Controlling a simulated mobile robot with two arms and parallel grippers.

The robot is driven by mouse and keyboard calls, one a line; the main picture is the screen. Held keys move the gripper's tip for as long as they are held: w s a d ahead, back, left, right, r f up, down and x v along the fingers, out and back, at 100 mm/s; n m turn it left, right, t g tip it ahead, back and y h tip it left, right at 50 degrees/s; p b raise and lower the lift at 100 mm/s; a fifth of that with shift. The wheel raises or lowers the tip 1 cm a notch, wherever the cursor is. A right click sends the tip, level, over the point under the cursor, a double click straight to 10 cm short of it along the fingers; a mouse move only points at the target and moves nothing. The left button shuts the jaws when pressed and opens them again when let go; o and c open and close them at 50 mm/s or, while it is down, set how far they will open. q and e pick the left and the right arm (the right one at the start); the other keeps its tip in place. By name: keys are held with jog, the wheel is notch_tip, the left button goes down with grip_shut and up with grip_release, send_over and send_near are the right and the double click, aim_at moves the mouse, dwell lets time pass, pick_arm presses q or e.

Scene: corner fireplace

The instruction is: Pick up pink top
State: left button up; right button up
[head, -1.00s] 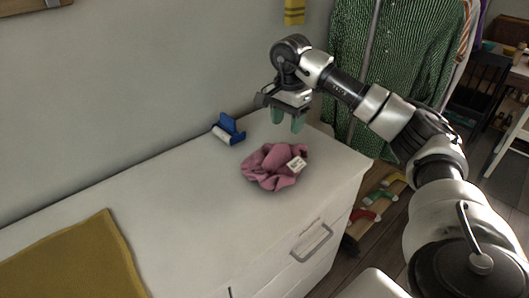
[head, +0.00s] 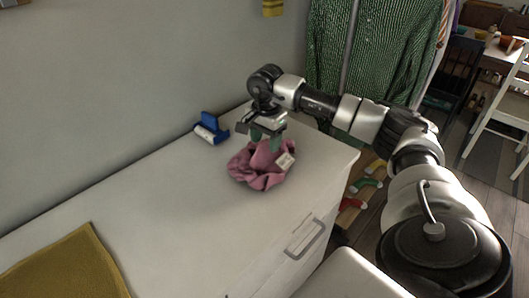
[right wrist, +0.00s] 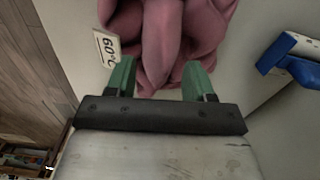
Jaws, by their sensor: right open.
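The pink top (head: 257,170) lies crumpled on the white dresser top, with a white tag facing up on its right side. In the right wrist view the pink top (right wrist: 178,38) fills the upper middle, and its tag reads 60°C. My right gripper (head: 266,143) is just above the far edge of the pink top, pointing down. In the right wrist view my right gripper (right wrist: 160,80) is open, its two green fingers apart with a pink fold between and beyond their tips. I cannot tell if the fingers touch the cloth. My left gripper is not in view.
A blue and white lint roller (head: 211,128) lies behind and left of the top. A mustard cloth (head: 66,268) covers the dresser's near left. The white dresser (head: 170,205) is clear between them. A green patterned garment (head: 330,60) hangs behind my right arm.

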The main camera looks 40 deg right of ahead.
jog(key=shift+w+f, duration=0.1)
jog(key=shift+f, duration=0.7)
grip_shut()
jog(key=shift+r, duration=0.2)
